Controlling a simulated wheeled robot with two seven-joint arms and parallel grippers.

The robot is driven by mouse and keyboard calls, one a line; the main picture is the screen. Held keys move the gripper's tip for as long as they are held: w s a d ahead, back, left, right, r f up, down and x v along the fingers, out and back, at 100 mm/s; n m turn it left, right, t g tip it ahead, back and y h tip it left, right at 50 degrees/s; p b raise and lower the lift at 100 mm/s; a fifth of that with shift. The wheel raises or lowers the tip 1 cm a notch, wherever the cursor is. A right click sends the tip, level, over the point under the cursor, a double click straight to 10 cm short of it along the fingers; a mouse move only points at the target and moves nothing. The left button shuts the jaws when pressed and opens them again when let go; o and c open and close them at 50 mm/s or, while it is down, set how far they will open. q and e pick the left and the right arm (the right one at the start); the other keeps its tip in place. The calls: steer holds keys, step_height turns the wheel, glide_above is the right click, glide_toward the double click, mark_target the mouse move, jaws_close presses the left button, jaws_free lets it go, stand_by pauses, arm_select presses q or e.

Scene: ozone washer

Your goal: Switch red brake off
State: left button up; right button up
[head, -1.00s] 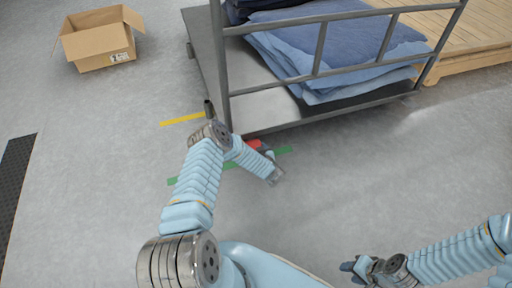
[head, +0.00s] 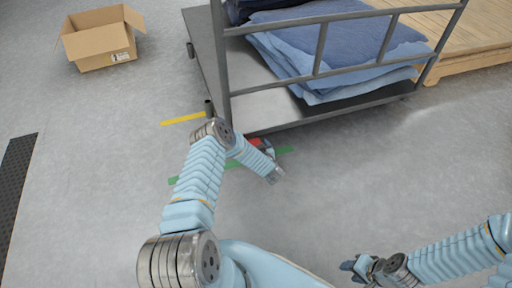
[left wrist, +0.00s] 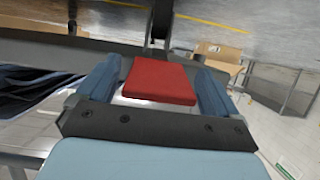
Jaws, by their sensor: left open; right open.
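The red brake (head: 254,142), a flat red pedal, is low at the near edge of the cart. In the head view my left gripper and wrist partly cover it. In the left wrist view the red brake (left wrist: 160,80) shows as a tilted red plate between the two blue fingers of my left gripper (left wrist: 157,72). The fingers are apart, with a gap visible on each side of the plate. My right gripper (head: 350,267) is at the bottom of the head view, far from the brake, open and empty.
The grey metal cart (head: 285,106) carries folded blue cloth (head: 345,45) behind a rail. A cardboard box (head: 100,40) stands at the upper left. A wooden pallet (head: 470,40) is at the upper right. Yellow and green floor tape lies near the cart. The front floor is clear.

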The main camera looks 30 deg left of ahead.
arm_select(q)
steer(key=p+v, duration=0.2)
steer(key=v, duration=1.2)
steer(key=shift+a, duration=0.1)
steer(key=s+d+r+m+g+h+p, duration=0.15)
steer(key=s+d+m+h, duration=0.4)
steer(key=d+h, duration=0.65)
steer(key=s+d+r+m+g+h, duration=0.1)
steer(key=s+d+r+g, duration=0.1)
steer(key=s, duration=0.6)
steer(key=s+d+r+m+g+h+p, duration=0.1)
steer(key=s+d+r+g, duration=0.1)
steer(key=s, duration=0.7)
steer(key=shift+d+r+m+g+h, duration=0.25)
steer(key=shift+d+m+g+h, duration=0.25)
steer(key=shift+g, duration=0.75)
